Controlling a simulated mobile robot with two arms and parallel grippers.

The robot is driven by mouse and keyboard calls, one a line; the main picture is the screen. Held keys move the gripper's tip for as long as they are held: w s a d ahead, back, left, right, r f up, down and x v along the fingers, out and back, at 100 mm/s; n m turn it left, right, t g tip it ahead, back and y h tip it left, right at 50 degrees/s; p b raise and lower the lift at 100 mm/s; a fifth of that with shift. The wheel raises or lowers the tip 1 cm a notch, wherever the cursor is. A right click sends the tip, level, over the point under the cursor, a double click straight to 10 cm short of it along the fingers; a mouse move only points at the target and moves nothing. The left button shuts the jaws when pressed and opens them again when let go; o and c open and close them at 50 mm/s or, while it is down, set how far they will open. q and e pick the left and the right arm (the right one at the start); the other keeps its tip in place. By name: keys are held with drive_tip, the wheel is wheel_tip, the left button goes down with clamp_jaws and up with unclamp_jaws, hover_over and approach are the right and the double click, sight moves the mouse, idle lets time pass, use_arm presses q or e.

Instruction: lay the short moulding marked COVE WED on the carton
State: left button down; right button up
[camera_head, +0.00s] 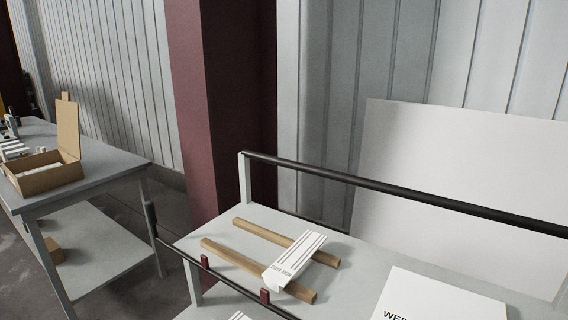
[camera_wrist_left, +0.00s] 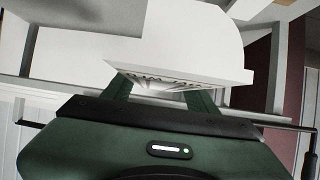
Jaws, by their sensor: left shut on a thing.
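In the left wrist view my left gripper (camera_wrist_left: 162,92) is shut on a white moulding (camera_wrist_left: 185,42) with a curved profile. Dark marks show on its near end, but I cannot read them. In the head view a white piece with dark lines (camera_head: 240,316) shows at the bottom edge; I cannot tell whether it is the held one. A flat white carton (camera_head: 445,296), with lettering starting "WE", lies at the lower right, cut off by the frame. Another short white moulding (camera_head: 296,254) lies across two wooden battens; its label starts with COVE. My right gripper is not in view.
The two battens (camera_head: 275,234) lie on a grey bench (camera_head: 360,262). A dark rail (camera_head: 400,190) runs along its back, and a thinner bar with red clips (camera_head: 235,285) along its front. A large white board (camera_head: 460,180) leans behind. An open cardboard box (camera_head: 45,178) stands on the left table.

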use_arm(q)
drive_tip(key=s+a+r+m+g+h, duration=0.2)
drive_tip(key=s+a+r+m, duration=0.1)
drive_tip(key=s+r, duration=0.6)
drive_tip(key=shift+s+a+r+m+g, duration=0.25)
drive_tip(key=shift+a+r+m+g, duration=0.1)
drive_tip(key=shift+r, duration=0.45)
